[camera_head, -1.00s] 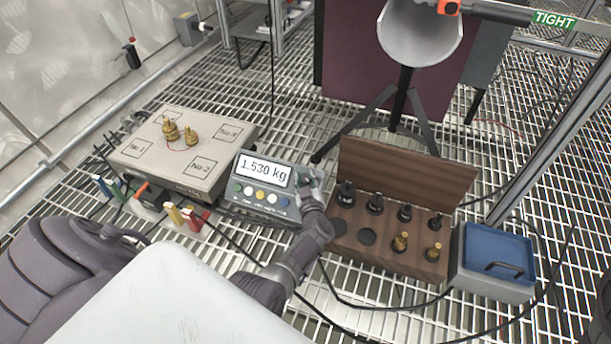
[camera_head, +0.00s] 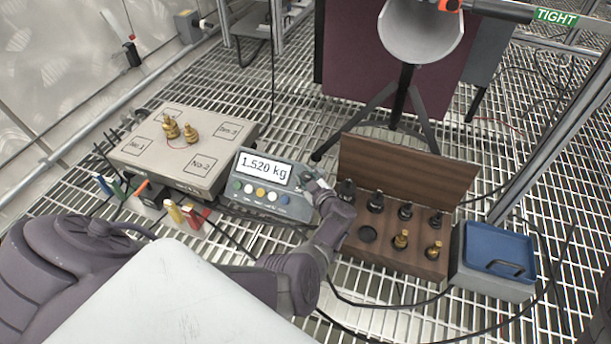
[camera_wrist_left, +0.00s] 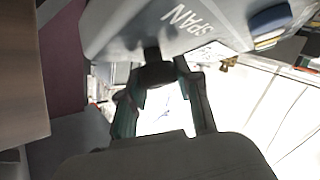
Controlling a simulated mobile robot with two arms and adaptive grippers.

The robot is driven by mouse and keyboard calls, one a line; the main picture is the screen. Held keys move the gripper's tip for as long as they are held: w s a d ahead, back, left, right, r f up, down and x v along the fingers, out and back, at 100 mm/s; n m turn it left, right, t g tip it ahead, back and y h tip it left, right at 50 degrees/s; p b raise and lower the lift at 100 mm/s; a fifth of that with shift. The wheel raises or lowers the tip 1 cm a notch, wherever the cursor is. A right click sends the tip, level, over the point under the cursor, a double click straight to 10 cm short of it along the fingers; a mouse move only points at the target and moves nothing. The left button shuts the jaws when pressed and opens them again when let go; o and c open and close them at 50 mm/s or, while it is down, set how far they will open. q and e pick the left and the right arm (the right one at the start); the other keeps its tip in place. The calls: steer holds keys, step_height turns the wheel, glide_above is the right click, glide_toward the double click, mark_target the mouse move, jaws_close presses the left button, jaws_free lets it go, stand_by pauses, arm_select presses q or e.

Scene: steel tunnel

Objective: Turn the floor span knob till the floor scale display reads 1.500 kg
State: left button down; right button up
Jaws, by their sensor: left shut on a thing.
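The floor scale display (camera_head: 264,169) reads 1.520 kg on the grey indicator box (camera_head: 285,205), which has a row of coloured buttons. My left gripper (camera_head: 314,181) is at the box's right side, shut on the floor span knob. In the left wrist view the fingers (camera_wrist_left: 163,90) close around the dark knob (camera_wrist_left: 153,70), just below the word SPAN. In the head view the gripper and arm largely hide the knob. The scale platform (camera_head: 150,160) carries two brass weights (camera_head: 181,131). My right gripper is not in view.
An open wooden box (camera_head: 385,262) of black and brass weights stands right of the indicator, close to my left arm. Red, yellow, green and blue pieces (camera_head: 180,213) and cables lie near the platform's front on the grating.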

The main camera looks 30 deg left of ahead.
arm_select(q)
steer(key=c, duration=0.8)
jaws_free()
steer(key=shift+o, duration=0.2)
